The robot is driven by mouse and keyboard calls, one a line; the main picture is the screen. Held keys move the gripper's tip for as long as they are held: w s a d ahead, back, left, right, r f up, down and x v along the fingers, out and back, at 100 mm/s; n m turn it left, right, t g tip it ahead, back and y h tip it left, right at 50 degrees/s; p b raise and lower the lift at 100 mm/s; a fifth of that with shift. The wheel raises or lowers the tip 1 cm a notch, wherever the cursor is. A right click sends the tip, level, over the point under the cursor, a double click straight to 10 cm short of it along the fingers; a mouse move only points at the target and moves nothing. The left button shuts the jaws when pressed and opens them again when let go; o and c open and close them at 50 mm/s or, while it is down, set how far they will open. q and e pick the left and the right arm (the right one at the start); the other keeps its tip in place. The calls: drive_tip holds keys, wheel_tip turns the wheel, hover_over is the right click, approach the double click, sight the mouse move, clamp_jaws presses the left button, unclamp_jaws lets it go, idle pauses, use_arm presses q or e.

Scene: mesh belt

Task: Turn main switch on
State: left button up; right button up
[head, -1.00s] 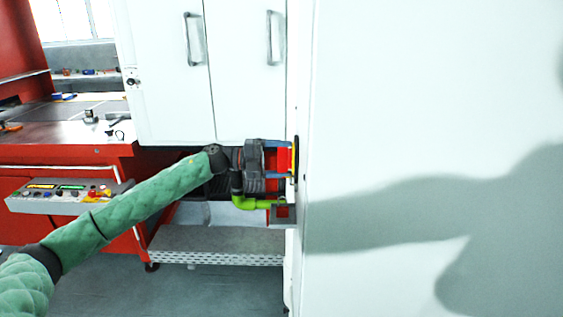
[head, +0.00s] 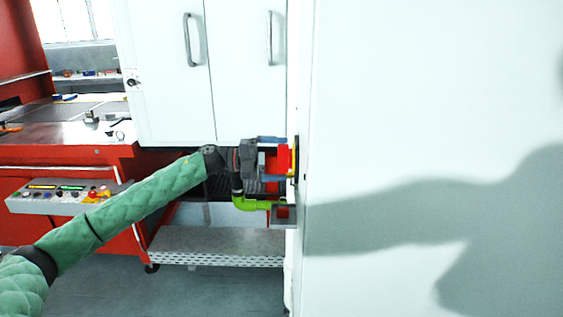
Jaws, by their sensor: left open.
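The main switch (head: 284,159) is a red part on a yellow plate, seen edge-on on the side of the white cabinet. My left gripper (head: 275,153) is at the switch, its fingers pointing right toward it. The gripper is open, with the red part seen between and behind the fingers. I cannot tell whether the fingers touch it. The knob's exact angle is hidden. My right gripper is out of view.
A large white cabinet panel (head: 430,90) fills the right side, with an arm-shaped shadow on it. White doors (head: 175,80) with handles stand behind the gripper. A control box (head: 65,199) with buttons is at left. A perforated metal step (head: 215,245) lies below.

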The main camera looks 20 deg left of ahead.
use_arm(q)
drive_tip(key=b+v, duration=0.1)
drive_tip(key=v, duration=0.5)
drive_tip(key=shift+a+b, duration=0.15)
drive_tip(key=shift+b, duration=0.15)
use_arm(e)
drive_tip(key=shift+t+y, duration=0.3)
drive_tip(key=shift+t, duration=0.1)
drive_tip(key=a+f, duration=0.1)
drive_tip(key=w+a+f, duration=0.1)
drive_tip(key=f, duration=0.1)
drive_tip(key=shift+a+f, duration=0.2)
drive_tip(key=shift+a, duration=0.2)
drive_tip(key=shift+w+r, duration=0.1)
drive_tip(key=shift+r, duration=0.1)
